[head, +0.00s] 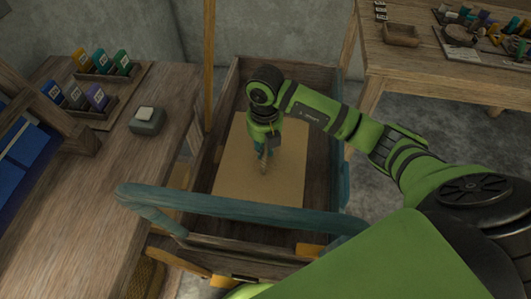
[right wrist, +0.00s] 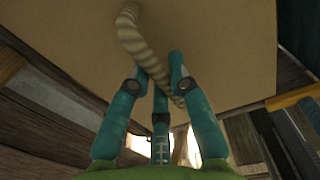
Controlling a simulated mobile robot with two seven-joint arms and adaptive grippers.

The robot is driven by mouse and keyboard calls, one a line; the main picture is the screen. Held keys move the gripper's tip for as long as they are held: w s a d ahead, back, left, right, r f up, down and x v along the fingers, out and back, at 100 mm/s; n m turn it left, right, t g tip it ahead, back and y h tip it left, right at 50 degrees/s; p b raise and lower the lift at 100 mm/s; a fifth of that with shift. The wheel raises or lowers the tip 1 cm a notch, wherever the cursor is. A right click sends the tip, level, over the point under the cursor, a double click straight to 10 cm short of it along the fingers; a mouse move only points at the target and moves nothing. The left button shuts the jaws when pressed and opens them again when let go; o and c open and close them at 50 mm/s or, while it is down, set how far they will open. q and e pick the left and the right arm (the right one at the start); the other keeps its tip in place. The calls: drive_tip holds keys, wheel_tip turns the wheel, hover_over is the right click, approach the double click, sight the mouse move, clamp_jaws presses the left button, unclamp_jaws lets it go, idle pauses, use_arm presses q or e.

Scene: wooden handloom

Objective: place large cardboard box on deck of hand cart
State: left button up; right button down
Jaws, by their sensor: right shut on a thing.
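The large cardboard box (head: 230,180) lies inside the outline of the wooden hand cart (head: 320,150), between its side walls. Its flat tan face also fills the upper part of the right wrist view (right wrist: 220,45). A rope handle (right wrist: 140,40) runs across that face. My right gripper (head: 264,160) points down over the box's middle. In the right wrist view its teal fingers (right wrist: 163,85) are closed around the rope. Whether the box's underside touches the deck is hidden. My left gripper is not in view.
The cart's blue push bar (head: 240,206) crosses in front of the box. A wooden bench (head: 130,180) on the left holds small colored packets (head: 90,95) and a grey block (head: 147,120). A table (head: 440,75) with a bowl (head: 402,35) stands at the back right.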

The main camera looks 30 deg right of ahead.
wheel_tip(320, 180, down, 4)
drive_tip(key=shift+r, duration=0.25)
drive_tip(key=shift+f, duration=0.1)
drive_tip(key=c, duration=1.2)
unclamp_jaws()
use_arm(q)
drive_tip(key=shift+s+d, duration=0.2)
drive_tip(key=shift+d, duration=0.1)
use_arm(e)
drive_tip(key=shift+o, duration=0.2)
drive_tip(key=shift+s, duration=0.1)
drive_tip(key=shift+r, duration=0.35)
wheel_tip(320, 180, up, 11)
drive_tip(key=shift+d+f, duration=0.1)
drive_tip(key=shift+f, duration=0.05)
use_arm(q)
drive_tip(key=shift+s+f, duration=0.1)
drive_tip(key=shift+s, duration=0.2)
use_arm(e)
drive_tip(key=shift+r, duration=0.45)
